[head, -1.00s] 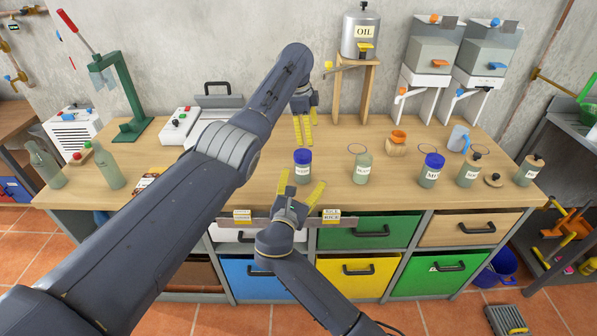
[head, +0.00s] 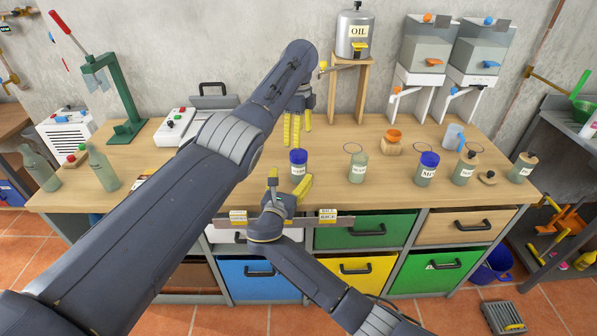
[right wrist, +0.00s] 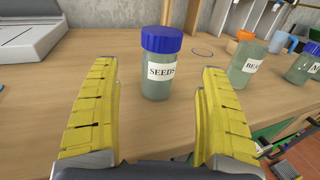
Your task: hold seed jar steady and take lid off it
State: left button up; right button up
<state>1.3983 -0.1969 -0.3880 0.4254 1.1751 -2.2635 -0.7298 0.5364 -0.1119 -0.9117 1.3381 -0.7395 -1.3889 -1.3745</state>
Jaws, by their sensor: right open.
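The seed jar (head: 298,170) stands upright near the front edge of the bench, its blue lid (head: 299,156) on. In the right wrist view the jar (right wrist: 157,88) is greenish with a SEEDS label, and its lid (right wrist: 161,40) is ribbed. My right gripper (head: 289,183) is open and empty in front of the jar, low at the bench edge. In the wrist view the jar stands ahead, between the lines of its two yellow fingers, with no visible contact.
Bottles (head: 102,168) stand at the left. Bench top (head: 240,185) left of the seed jar is clear.

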aim_at(296, 167)
jog(key=x, duration=0.8)
jog(key=shift+w, duration=0.1)
